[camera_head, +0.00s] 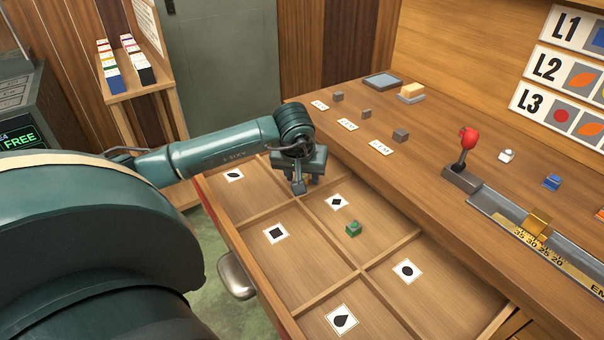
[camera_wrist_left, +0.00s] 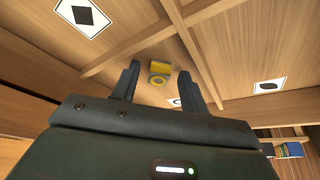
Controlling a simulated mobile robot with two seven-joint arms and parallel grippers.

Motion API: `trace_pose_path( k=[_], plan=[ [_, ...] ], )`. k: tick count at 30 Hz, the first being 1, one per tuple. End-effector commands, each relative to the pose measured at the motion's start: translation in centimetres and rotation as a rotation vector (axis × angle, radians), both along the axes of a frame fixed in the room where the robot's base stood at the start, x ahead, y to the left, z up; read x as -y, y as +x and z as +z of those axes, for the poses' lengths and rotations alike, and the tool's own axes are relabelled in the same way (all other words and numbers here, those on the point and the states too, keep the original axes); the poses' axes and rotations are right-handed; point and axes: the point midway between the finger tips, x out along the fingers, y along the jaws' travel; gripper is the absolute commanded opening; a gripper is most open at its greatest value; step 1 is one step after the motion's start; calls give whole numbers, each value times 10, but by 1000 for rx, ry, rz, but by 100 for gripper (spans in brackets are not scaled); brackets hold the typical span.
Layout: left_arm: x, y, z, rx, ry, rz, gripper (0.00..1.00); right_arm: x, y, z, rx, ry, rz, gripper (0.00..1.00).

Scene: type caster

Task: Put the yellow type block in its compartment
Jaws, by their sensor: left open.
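The yellow block (camera_wrist_left: 160,73) shows in the left wrist view, between the two fingers of my left gripper (camera_wrist_left: 160,75), with a gap on each side. It appears to lie on the wooden floor of a drawer compartment, near a partly hidden white label (camera_wrist_left: 175,101). In the head view my left gripper (camera_head: 300,187) points down over the far part of the open drawer (camera_head: 225,225) and hides the yellow block. The gripper is open. Whether the fingers reach down around the block or stay above it, I cannot tell. My right gripper is not in view.
Wooden dividers split the drawer into several compartments with shape labels, including leaf (camera_head: 235,175), square (camera_head: 275,233), diamond (camera_head: 337,202), circle (camera_head: 407,271) and drop (camera_head: 341,320). A green block (camera_head: 353,228) lies in the diamond compartment. A red-knobbed lever (camera_head: 467,145) stands on the counter.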

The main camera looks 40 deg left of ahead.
Motion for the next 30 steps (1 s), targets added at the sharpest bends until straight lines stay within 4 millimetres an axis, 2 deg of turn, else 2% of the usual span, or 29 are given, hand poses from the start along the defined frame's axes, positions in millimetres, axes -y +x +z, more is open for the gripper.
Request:
trace_pose_path(
  k=[5, 8, 18, 24, 30],
  plan=[
    [2, -3, 15, 3, 1, 0, 44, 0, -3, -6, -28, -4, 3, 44],
    [5, -10, 33, 4, 2, -2, 44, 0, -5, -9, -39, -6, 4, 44],
    [18, -33, 97, 3, 1, 0, 44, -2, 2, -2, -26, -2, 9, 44],
    [22, -39, 112, 1, 0, 0, 44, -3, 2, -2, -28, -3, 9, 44],
    [22, -40, 114, 0, 0, 0, 44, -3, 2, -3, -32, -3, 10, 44]
  ],
)
